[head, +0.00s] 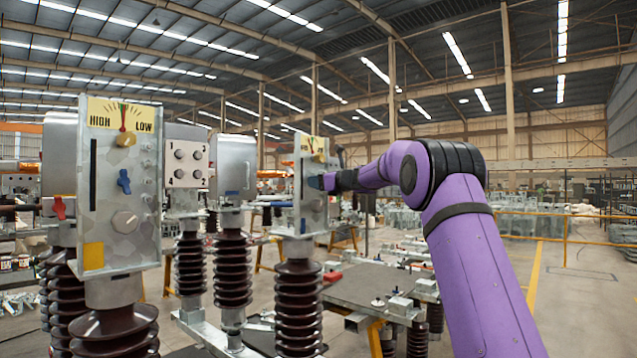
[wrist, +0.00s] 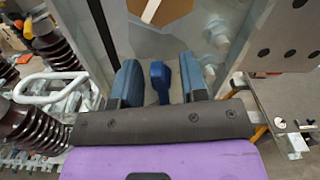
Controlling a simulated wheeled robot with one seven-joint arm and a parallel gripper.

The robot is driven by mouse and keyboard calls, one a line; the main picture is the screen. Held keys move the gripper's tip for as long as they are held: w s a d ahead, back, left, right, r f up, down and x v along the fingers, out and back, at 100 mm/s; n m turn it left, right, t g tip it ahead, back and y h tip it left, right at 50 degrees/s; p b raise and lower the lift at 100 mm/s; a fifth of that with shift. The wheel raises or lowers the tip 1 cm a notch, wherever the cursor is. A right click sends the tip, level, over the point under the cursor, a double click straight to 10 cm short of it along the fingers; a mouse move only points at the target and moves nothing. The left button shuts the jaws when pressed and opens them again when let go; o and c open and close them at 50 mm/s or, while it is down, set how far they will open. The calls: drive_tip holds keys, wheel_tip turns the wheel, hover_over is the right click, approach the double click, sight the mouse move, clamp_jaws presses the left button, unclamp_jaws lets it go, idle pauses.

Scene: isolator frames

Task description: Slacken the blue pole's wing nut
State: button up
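In the wrist view a blue wing nut (wrist: 160,76) stands on a grey panel (wrist: 205,45), between the two blue-grey fingers of my gripper (wrist: 162,84). A gap shows on each side of the nut, so my gripper is open around it and not clamped. In the head view my gripper (head: 321,182) is at the face of the middle pole's panel (head: 311,215), and hides the nut there. Another blue wing nut (head: 124,181) is on the near left panel (head: 108,215), which carries a HIGH/LOW dial and a yellow square. A red one (head: 59,207) is farther left.
Brown ribbed insulators (head: 298,300) stand under the panels. A metal table (head: 370,291) with loose parts lies below my arm. In the wrist view bolts (wrist: 215,35) and a perforated plate (wrist: 285,35) are right of my fingers. Open floor shows at the right.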

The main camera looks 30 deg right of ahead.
clamp_jaws()
